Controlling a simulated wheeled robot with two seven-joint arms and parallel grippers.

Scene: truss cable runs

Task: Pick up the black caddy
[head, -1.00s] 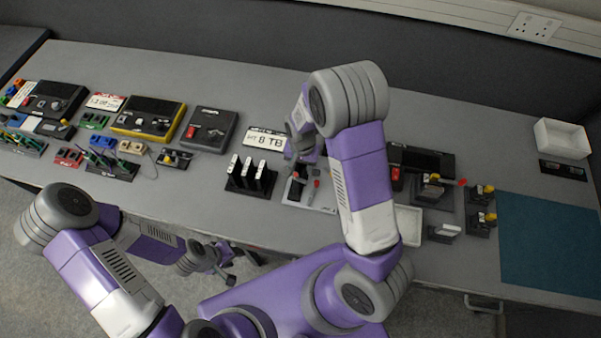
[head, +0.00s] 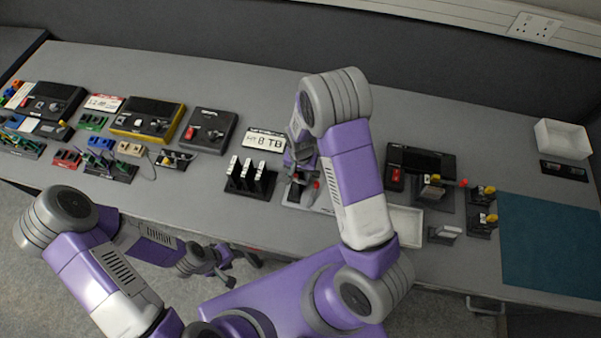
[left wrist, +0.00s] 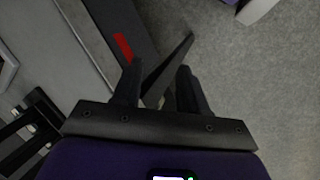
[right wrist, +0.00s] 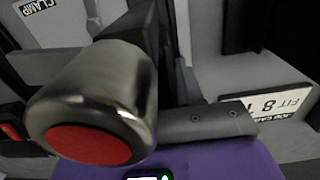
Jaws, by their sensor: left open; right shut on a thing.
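My right gripper (head: 302,160) is low over a pale clamp plate (head: 320,200) at the bench's front, with its fingers shut on a dark thing that appears to be the black caddy. The fingers and arm hide most of it. In the right wrist view a metal cylinder with a red end (right wrist: 95,125) stands close to the camera and covers part of the grip. A black rack (head: 248,188) with three white-topped upright pieces stands just left of the plate.
A black unit with a red switch (head: 209,130) is further left. A white tray (head: 406,224) is partly behind my right arm. A teal mat (head: 552,240) at right is bare.

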